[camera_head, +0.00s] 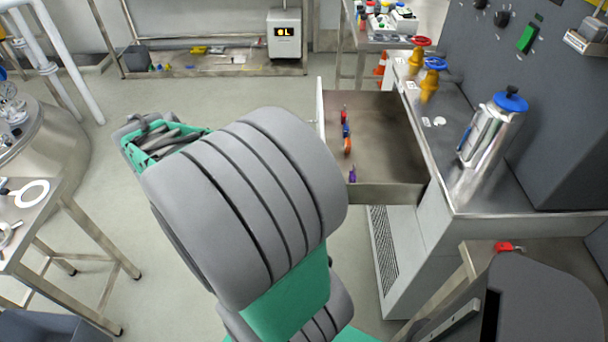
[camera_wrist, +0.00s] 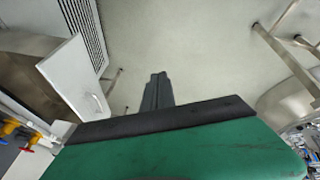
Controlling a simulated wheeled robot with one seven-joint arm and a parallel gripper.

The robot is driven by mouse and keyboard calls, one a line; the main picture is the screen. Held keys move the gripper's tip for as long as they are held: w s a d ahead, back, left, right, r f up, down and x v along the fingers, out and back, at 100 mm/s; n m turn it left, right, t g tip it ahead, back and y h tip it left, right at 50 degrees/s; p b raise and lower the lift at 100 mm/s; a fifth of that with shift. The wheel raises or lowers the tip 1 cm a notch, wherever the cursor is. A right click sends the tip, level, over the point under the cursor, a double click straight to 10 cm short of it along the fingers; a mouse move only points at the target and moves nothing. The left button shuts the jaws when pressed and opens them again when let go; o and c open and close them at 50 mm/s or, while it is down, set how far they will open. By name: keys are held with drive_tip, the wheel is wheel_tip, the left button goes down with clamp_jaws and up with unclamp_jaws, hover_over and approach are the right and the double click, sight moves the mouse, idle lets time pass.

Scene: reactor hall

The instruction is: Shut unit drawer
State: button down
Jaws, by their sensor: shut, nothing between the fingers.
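The unit drawer (camera_head: 385,125) stands pulled out of the grey unit (camera_head: 408,250) on the right, its front facing left. Several small coloured items (camera_head: 347,145) lie in it along the front. In the wrist view the white drawer front (camera_wrist: 72,75) with its pale handle (camera_wrist: 97,103) shows at the left, the open drawer behind it. My gripper (camera_wrist: 157,78) is shut and empty, over bare floor, to the right of the drawer front in that view and apart from it. In the head view my arm's large grey and green links stand left of the drawer, and I cannot make out the fingers.
A metal pot with blue lid (camera_head: 493,128) and red and blue valves (camera_head: 430,72) stand on the unit's top. A steel table (camera_head: 50,215) stands at the left. The floor (camera_head: 250,85) between is clear.

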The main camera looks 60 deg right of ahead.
drive_tip(key=s+d+f+m+g, duration=0.1)
drive_tip(key=s+d+f, duration=0.3)
drive_tip(key=d, duration=0.4)
drive_tip(key=s+d+f+m+g+h, duration=0.1)
drive_tip(key=s+d+f, duration=0.3)
drive_tip(key=d, duration=0.4)
drive_tip(key=s+d+f+m+g+h, duration=0.1)
drive_tip(key=s+d+f+m+g, duration=0.1)
drive_tip(key=s+d, duration=0.4)
drive_tip(key=shift+s+d+f+m, duration=0.35)
drive_tip(key=shift+d+f+m, duration=0.45)
drive_tip(key=shift+d+f, duration=0.45)
drive_tip(key=shift+d+r, duration=0.1)
